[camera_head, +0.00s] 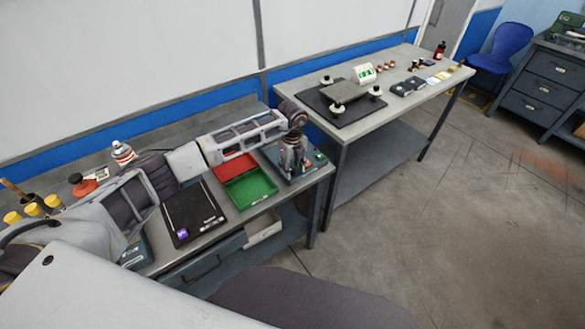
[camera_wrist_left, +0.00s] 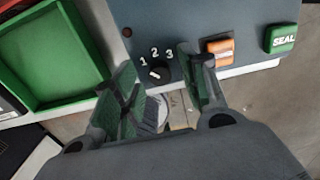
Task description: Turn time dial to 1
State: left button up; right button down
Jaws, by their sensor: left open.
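The time dial (camera_wrist_left: 159,73) is a small black knob with a white mark on the grey-blue sealing device (camera_wrist_left: 205,18) in the left wrist view. White numbers 1, 2 and 3 sit around its upper side. Which number the mark points to is too small to tell. My left gripper (camera_wrist_left: 158,68) is open, its green-padded fingers either side of the dial, apparently with nothing between them but the knob. In the head view my left gripper (camera_head: 292,160) points down over the device (camera_head: 309,171), hiding its dial. My right gripper is not in view.
An orange switch (camera_wrist_left: 219,50) and a green SEAL button (camera_wrist_left: 281,38) lie right of the dial. A green tray (camera_head: 249,188) and a red tray (camera_head: 234,163) stand beside the device, with a black scale (camera_head: 190,212) further left. Another bench (camera_head: 385,122) stands behind.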

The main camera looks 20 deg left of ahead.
aim_at(293, 170)
pick_arm(q)
notch_tip(293, 170, up, 12)
jog(key=shift+f, duration=0.15)
dwell(0.5)
dwell(0.4)
